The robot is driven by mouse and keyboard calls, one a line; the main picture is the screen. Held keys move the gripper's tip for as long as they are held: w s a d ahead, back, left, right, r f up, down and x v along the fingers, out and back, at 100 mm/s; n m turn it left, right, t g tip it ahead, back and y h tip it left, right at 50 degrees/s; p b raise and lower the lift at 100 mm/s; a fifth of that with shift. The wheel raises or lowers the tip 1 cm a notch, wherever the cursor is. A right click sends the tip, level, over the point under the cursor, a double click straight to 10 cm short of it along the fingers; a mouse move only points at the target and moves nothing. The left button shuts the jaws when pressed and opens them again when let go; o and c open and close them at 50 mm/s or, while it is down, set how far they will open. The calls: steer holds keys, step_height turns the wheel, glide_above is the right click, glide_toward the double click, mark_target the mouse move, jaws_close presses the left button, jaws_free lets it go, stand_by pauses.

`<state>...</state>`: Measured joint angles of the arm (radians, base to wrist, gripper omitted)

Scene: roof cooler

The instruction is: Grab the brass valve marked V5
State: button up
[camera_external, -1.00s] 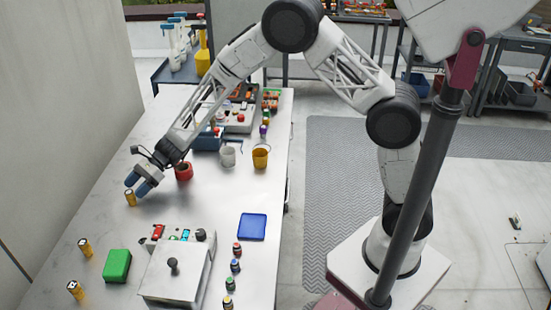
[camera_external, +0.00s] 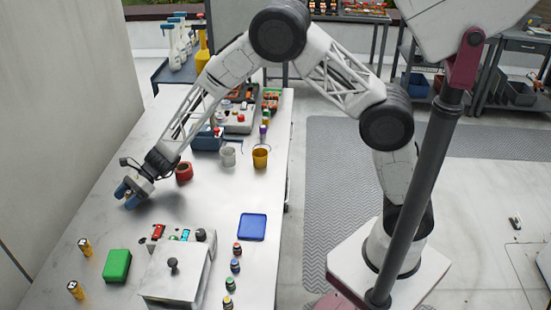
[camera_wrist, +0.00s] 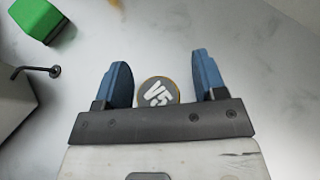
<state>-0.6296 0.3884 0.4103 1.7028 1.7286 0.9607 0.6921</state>
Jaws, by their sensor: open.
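The brass valve marked V5 (camera_wrist: 157,92) shows in the wrist view as a round dark top with a brass rim and white lettering. It stands between the two blue fingers of my gripper (camera_wrist: 160,82), with a gap on each side, wider on the right. My gripper is open. Its lower part is hidden by the gripper body. In the external view my gripper (camera_external: 129,195) is low over the left side of the table, and the valve is hidden behind it there.
Two similar brass valves (camera_external: 85,247) (camera_external: 75,290) stand nearer the front left. A green block (camera_external: 117,266) and a grey control box (camera_external: 174,275) are in front. A red roll (camera_external: 183,172) stands right of my gripper.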

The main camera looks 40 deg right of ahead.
steer(key=shift+c, duration=0.2)
steer(key=c, duration=1)
steer(key=shift+r, duration=0.15)
steer(key=shift+c, duration=0.2)
steer(key=shift+r, duration=1.55)
steer(key=s+d, duration=0.3)
steer(key=s+d+r, duration=0.1)
steer(key=s+d, duration=0.7)
steer(key=shift+s+d+r, duration=0.1)
steer(key=shift+s+r, duration=0.1)
steer(key=shift+r, duration=0.1)
